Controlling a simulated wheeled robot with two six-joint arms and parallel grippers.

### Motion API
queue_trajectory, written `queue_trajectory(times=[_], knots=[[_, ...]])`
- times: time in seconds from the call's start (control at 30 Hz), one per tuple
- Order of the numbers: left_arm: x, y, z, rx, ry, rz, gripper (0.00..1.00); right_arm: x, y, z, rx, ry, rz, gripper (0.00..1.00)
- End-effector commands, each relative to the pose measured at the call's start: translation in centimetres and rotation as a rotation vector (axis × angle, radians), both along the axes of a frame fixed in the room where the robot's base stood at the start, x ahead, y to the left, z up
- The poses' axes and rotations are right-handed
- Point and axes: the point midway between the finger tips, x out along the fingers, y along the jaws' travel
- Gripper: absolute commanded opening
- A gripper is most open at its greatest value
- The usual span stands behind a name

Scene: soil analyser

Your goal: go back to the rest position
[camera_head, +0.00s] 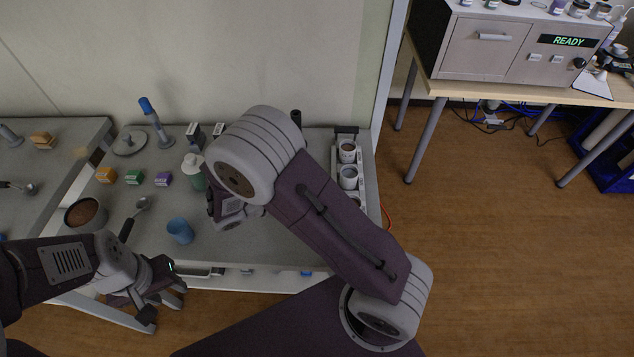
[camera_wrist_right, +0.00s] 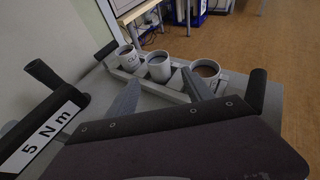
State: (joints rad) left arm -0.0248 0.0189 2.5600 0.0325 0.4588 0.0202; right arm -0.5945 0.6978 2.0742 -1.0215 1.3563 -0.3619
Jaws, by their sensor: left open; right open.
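My left gripper (camera_head: 164,304) is at the lower left in the head view, in front of the bench's front edge. Its fingers are apart with nothing between them. My right arm reaches across the bench from the lower right. In the head view its gripper is mostly hidden by its own wrist. In the right wrist view the right gripper (camera_wrist_right: 160,80) has its two fingers spread, with nothing held. Beyond them stands a rack (camera_wrist_right: 175,92) with white cups; the nearest (camera_wrist_right: 207,78) holds brown soil.
The grey bench (camera_head: 225,250) holds a blue cup (camera_head: 180,231), a bowl of soil (camera_head: 85,214), a scoop (camera_head: 141,204), small coloured boxes (camera_head: 134,177) and a white-lidded bottle (camera_head: 193,170). A "5 Nm" block (camera_wrist_right: 45,135) is close at left. An analyser (camera_head: 505,50) reads READY.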

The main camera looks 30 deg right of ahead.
Motion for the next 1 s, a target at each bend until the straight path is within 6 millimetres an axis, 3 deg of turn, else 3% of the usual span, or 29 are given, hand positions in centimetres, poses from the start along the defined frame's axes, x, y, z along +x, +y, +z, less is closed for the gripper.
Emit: queue_trajectory(times=[0.2,0.67,0.73,0.8,0.87,0.9,0.97,1.0], knots=[[0.0,0.0,0.2,0.0,0.0,0.0,0.43,-0.2,1.1,0.4,0.0,0.0,-0.001,0.6],[0.0,0.0,0.4,0.0,0.0,0.0,0.43,-0.2,0.8,0.7,0.0,0.0,-0.008,0.6],[0.0,0.0,1.5,0.0,0.0,0.0,0.43,-0.2,-0.4,2.3,0.011,-0.017,-0.051,0.6],[0.0,0.0,3.2,0.0,0.0,0.0,0.43,-0.3,-2.6,5.7,0.044,-0.07,-0.133,0.6],[0.0,0.0,5.0,0.0,0.0,0.0,0.43,-2.4,-5.4,8.9,0.092,-0.11,-0.266,0.6],[0.0,0.0,6.6,0.0,0.0,0.0,0.43,-5.1,-6.9,10.5,0.18,-0.146,-0.403,0.6],[0.0,0.0,8.3,0.0,-0.001,0.0,0.43,-9.2,-7.0,10.8,0.364,-0.239,-0.633,0.6],[0.0,0.0,9.2,0.0,-0.001,0.0,0.43,-11.3,-5.7,10.3,0.504,-0.329,-0.792,0.6]])
